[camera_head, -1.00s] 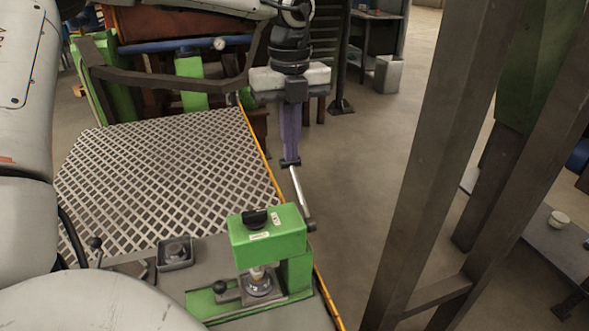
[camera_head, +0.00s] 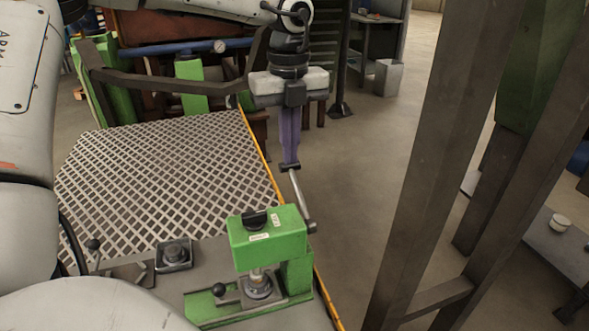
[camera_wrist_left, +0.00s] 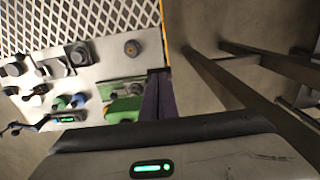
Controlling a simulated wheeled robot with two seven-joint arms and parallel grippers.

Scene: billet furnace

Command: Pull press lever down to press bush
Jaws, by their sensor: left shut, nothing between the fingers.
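The green press (camera_head: 268,240) stands at the near right corner of the bench; its green body also shows in the wrist view (camera_wrist_left: 124,108). Its metal press lever (camera_head: 301,198) rises from a pivot on the press's right side and leans up and left. My left gripper (camera_head: 290,165) points down with its purple fingers shut, empty, at the lever's dark top end. They look in contact, but I cannot be sure. In the wrist view the fingers (camera_wrist_left: 158,94) partly hide the press. A round metal part (camera_head: 257,286) sits under the ram; the bush is not clearly distinguishable. My right gripper is not in view.
A lattice plate (camera_head: 170,165) covers the bench behind the press, edged by a yellow strip. A square dark fixture (camera_head: 174,254) stands left of the press. Dark steel posts (camera_head: 440,150) rise to the right. Open floor lies between bench and posts.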

